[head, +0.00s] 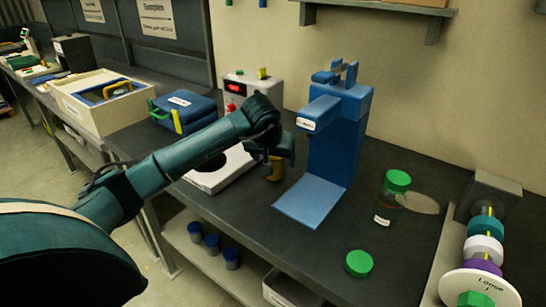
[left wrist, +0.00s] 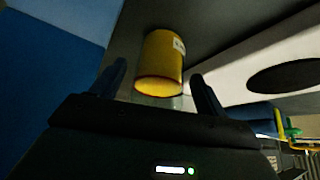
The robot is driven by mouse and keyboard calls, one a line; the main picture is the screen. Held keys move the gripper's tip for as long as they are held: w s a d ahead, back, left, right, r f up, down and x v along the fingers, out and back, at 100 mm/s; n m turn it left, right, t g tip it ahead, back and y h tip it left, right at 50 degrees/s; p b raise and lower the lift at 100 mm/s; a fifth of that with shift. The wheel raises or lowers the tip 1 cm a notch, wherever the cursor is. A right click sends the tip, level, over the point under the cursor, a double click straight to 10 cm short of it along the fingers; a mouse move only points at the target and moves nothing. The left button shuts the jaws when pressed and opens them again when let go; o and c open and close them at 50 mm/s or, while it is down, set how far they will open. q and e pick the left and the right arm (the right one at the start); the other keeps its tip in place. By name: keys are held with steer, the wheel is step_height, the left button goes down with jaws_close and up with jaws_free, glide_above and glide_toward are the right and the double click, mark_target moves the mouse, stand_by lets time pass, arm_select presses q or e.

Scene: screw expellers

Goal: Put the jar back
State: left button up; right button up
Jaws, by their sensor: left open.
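A clear jar with a green lid (head: 389,198) and a white label stands on the dark bench, right of the blue press (head: 335,130). A yellow cylinder (head: 276,172) with a pale label is by my left gripper (head: 277,155), left of the press. In the left wrist view the yellow cylinder (left wrist: 160,65) shows just beyond and between the two spread fingers of my left gripper (left wrist: 158,75). The fingers are open; I cannot tell whether they touch it. Something clear shows below its rim. My right gripper is not in view.
A white box with a round dark hole (head: 212,178) lies behind my left arm. A green lid (head: 359,263) lies near the front edge. A blue case (head: 182,108) and open cream crate (head: 95,110) stand left. Stacked discs (head: 484,250) are at right. Blue-lidded jars (head: 212,243) sit on the lower shelf.

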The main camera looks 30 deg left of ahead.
arm_select(q)
steer(key=shift+r, duration=0.25)
steer(key=v, duration=1.1)
steer(key=shift+s+r, duration=0.2)
steer(key=shift+r, duration=0.15)
steer(key=shift+d, duration=0.15)
